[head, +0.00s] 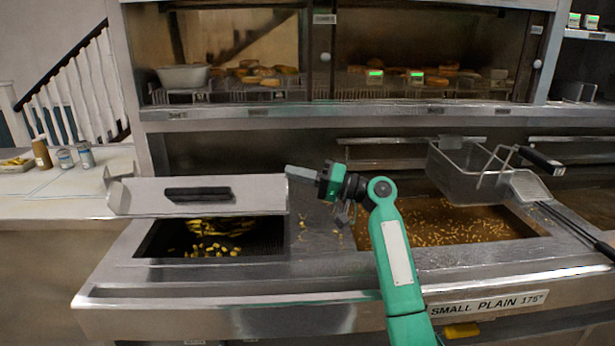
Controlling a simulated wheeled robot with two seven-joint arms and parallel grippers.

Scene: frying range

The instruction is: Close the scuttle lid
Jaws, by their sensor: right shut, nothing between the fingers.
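The scuttle lid (255,194) is a long steel panel with a black handle (198,195). It stands raised and tilted along the back of the scuttle, open. The scuttle (262,240) is a dark well in the steel counter, and chips and battered pieces show inside it. My right gripper (300,173) is shut and empty. It points left at the upper right corner of the lid; I cannot tell whether it touches. My left gripper is out of view.
To the right is a fryer pan of oil (440,218) with loose bits floating. A wire basket (470,170) and a flat skimmer (530,185) sit at its back right. A heated cabinet (330,110) with food stands behind. A side counter (75,202) with bottle and cans is left.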

